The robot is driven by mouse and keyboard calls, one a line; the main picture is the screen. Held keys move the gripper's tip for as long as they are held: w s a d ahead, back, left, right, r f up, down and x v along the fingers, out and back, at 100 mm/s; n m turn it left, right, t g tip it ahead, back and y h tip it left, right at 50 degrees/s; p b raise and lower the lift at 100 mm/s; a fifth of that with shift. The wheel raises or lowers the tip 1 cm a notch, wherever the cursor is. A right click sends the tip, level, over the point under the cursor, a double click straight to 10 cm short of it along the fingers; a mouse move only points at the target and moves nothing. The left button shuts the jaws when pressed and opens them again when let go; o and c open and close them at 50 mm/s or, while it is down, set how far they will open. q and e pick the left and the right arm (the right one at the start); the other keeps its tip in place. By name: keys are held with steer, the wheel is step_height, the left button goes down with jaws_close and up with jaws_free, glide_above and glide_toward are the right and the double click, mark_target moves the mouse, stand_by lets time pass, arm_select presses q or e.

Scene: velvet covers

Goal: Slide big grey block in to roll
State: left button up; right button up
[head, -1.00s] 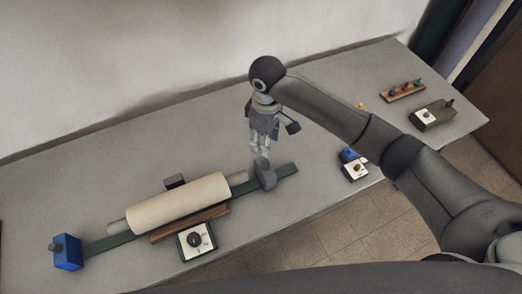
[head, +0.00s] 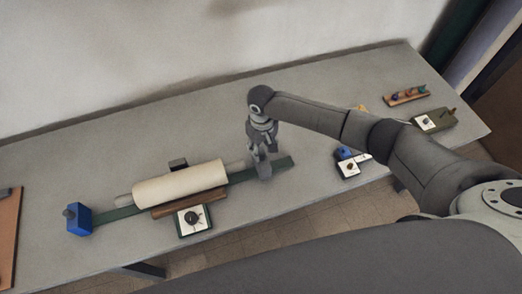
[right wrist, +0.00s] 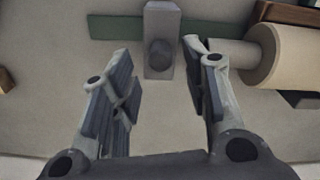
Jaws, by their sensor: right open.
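The cream roll (head: 180,185) lies along a green rail (head: 277,171), with grey ends sticking out of it. It also shows at the right in the right wrist view (right wrist: 290,56). The big grey block (right wrist: 162,22) stands on the rail to the right of the roll in the head view, apart from the roll's cream part, and has a round knob (right wrist: 160,54). My right gripper (right wrist: 158,78) is open, with its fingers on either side of the block's line in the wrist view. My left gripper is out of view.
A blue block (head: 77,219) stands at the rail's left end. A dial box (head: 192,220) and a wooden strip (head: 190,204) lie in front of the roll; a small dark block (head: 178,164) is behind. More small devices (head: 348,168) stand to the right. The table behind is clear.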

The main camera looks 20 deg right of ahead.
mark_target(262, 153)
step_height(262, 153, down, 3)
steer(key=shift+s+r, duration=0.1)
steer(key=shift+f, duration=0.3)
steer(key=c, duration=0.7)
jaws_close()
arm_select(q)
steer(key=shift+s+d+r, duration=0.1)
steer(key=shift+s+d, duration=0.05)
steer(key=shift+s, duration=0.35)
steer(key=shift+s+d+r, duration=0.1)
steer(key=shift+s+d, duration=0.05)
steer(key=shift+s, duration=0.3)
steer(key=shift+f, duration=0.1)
